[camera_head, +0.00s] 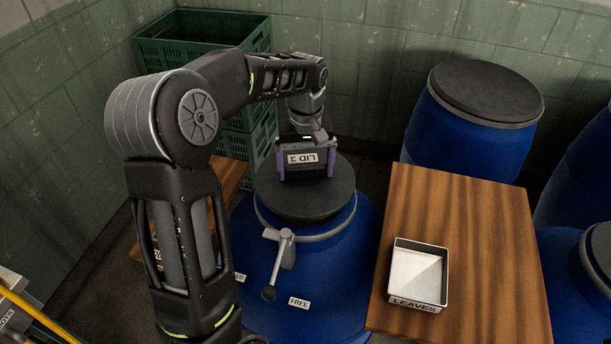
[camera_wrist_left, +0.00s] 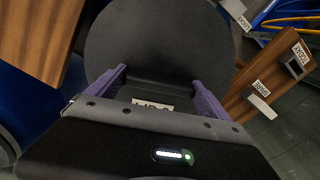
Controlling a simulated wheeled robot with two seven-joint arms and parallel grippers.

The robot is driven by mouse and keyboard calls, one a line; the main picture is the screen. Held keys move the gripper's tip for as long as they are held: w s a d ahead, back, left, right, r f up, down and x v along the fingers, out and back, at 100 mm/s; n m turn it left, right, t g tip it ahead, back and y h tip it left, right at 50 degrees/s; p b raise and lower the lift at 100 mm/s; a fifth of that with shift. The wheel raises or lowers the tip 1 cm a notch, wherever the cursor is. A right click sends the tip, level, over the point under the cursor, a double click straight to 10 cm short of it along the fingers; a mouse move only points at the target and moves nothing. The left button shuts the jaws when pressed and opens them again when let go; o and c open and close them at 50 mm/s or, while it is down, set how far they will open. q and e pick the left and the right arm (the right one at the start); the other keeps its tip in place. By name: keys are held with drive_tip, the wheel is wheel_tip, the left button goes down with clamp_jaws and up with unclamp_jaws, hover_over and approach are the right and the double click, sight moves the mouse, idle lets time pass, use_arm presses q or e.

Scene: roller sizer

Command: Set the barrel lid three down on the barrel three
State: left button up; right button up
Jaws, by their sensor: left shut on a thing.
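The barrel lid three (camera_head: 310,199) is a black disc whose raised grip bears a "LID 3" plate, upside down in the head view. My left gripper (camera_head: 306,165) has its purple fingers shut on that grip from above. The lid lies level over the mouth of the blue barrel three (camera_head: 338,258), roughly centred in its grey ring (camera_head: 318,237). I cannot tell whether it touches all round. In the left wrist view the disc (camera_wrist_left: 160,40) fills the upper middle, beyond the left gripper (camera_wrist_left: 158,92). My right gripper is out of view.
A lever (camera_head: 283,255) hangs on the ring's front, by a "FREE" label (camera_head: 299,302). A wooden table (camera_head: 470,250) with a "LEAVES" tray (camera_head: 445,270) stands right. A closed blue barrel (camera_head: 460,140) is behind it. Green crates (camera_head: 255,42) stand back left.

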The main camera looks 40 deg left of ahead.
sight(305, 177)
use_arm(q)
wheel_tip(305, 177, down, 3)
idle(0.3)
drive_tip(key=shift+f, duration=0.65)
drive_tip(key=o, duration=1.5)
